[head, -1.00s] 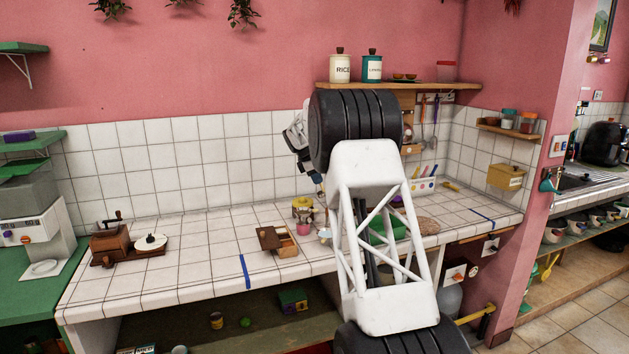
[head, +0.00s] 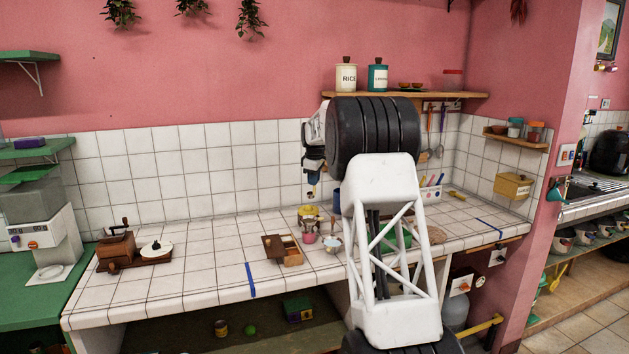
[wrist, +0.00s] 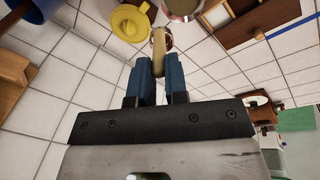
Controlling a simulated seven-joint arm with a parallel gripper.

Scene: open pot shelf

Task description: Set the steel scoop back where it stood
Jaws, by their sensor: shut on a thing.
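My gripper (wrist: 159,72) has two blue fingers, shut on a cream-coloured handle (wrist: 158,48) that I take to be the steel scoop's. The handle sticks out past the fingertips; the scoop's metal part is hard to make out. In the head view my gripper (head: 312,183) hangs above the counter, just over a yellow item (head: 309,213). That yellow item (wrist: 130,22) also shows beyond the fingers in the wrist view. My own arm hides part of the counter behind it.
A pink cup (head: 309,238), a small pale bowl (head: 333,244) and an open wooden box (head: 290,256) stand near the yellow item. A coffee grinder (head: 117,249) is further left. A wall shelf (head: 410,95) is above. The counter's left-middle is clear.

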